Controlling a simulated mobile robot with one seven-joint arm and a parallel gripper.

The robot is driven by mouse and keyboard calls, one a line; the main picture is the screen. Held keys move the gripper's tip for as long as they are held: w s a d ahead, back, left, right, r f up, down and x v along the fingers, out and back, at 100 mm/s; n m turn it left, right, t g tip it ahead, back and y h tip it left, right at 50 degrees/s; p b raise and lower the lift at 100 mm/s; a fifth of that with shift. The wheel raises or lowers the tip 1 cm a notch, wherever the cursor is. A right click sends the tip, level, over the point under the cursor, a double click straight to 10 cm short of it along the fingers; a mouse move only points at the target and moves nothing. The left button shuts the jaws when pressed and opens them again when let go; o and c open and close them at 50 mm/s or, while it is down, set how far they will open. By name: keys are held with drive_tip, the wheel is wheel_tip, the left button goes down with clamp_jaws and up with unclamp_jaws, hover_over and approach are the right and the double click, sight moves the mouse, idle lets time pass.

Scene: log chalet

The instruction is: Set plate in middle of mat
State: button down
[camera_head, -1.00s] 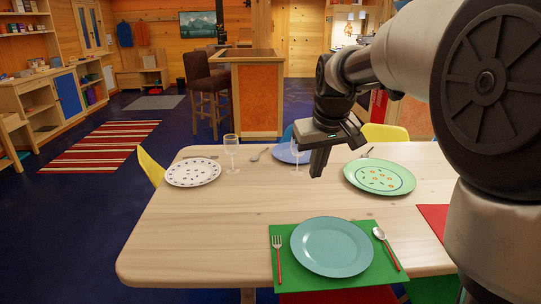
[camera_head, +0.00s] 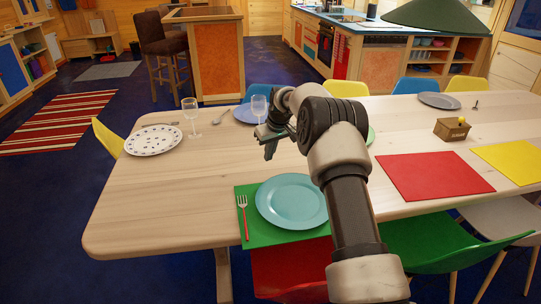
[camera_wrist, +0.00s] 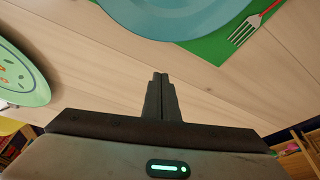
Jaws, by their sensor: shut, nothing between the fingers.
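The teal plate (camera_head: 292,202) lies flat on the green mat (camera_head: 246,195) near the table's front edge, with mat showing to its left. My arm hides the mat's right part. The plate also shows at the top of the wrist view (camera_wrist: 175,16), with a strip of mat (camera_wrist: 222,42) beside it. A red-handled fork (camera_head: 243,215) lies left of the plate. My gripper (camera_head: 269,150) is above the table, beyond the plate and apart from it. In the wrist view its fingers (camera_wrist: 161,77) are together and empty.
Two wine glasses (camera_head: 191,116) (camera_head: 259,108), a spotted plate (camera_head: 154,140) and a blue plate (camera_head: 250,113) stand farther back. A green patterned plate (camera_wrist: 20,75) is mostly hidden behind my arm in the head view. A red mat (camera_head: 433,176) lies right. The table's left front is clear.

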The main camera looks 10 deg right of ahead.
sight(274, 180)
drive_tip(key=x, duration=0.7)
drive_tip(key=shift+f+b, duration=0.1)
drive_tip(key=shift+b, duration=0.25)
drive_tip(key=shift+s+d+r, duration=0.2)
drive_tip(key=shift+s+d, duration=0.05)
drive_tip(key=shift+s, duration=0.35)
drive_tip(key=shift+s+d, duration=0.2)
drive_tip(key=shift+s, duration=0.35)
drive_tip(key=shift+s+d, duration=0.2)
drive_tip(key=shift+s, duration=0.55)
drive_tip(key=shift+s+d+f, duration=0.1)
drive_tip(key=shift+s, duration=0.05)
drive_tip(key=shift+s+d, duration=0.1)
drive_tip(key=shift+s, duration=0.15)
drive_tip(key=shift+s+d, duration=0.2)
drive_tip(key=shift+s, duration=0.25)
